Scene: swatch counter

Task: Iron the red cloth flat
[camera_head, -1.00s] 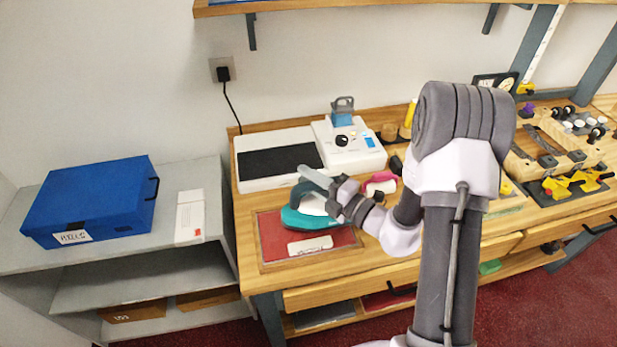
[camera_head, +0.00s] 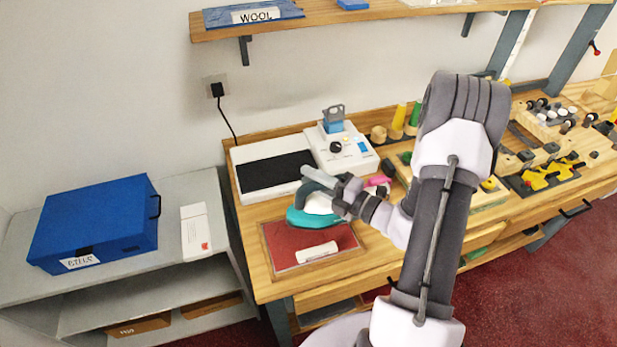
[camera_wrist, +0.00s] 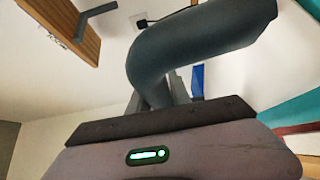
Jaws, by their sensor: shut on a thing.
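The red cloth (camera_head: 290,240) lies in a thin-framed rectangle at the front left of the wooden bench. A white strip (camera_head: 316,252) lies across its front part. The iron (camera_head: 303,217) has a teal body, white top and grey handle, and is over the cloth's back edge; I cannot tell whether its sole touches. My gripper (camera_head: 338,190) is shut on the iron's handle from the right. In the wrist view the curved grey handle (camera_wrist: 190,50) rises in front of my gripper, with the teal body (camera_wrist: 292,108) at the right. The iron hides part of the cloth's back.
Behind the iron stands a white station (camera_head: 345,152) with a dark pad (camera_head: 275,172). A pink item (camera_head: 378,181) is just right of my gripper. A blue case (camera_head: 95,222) is on the grey shelf at left. Blocks and tools crowd the bench's right side.

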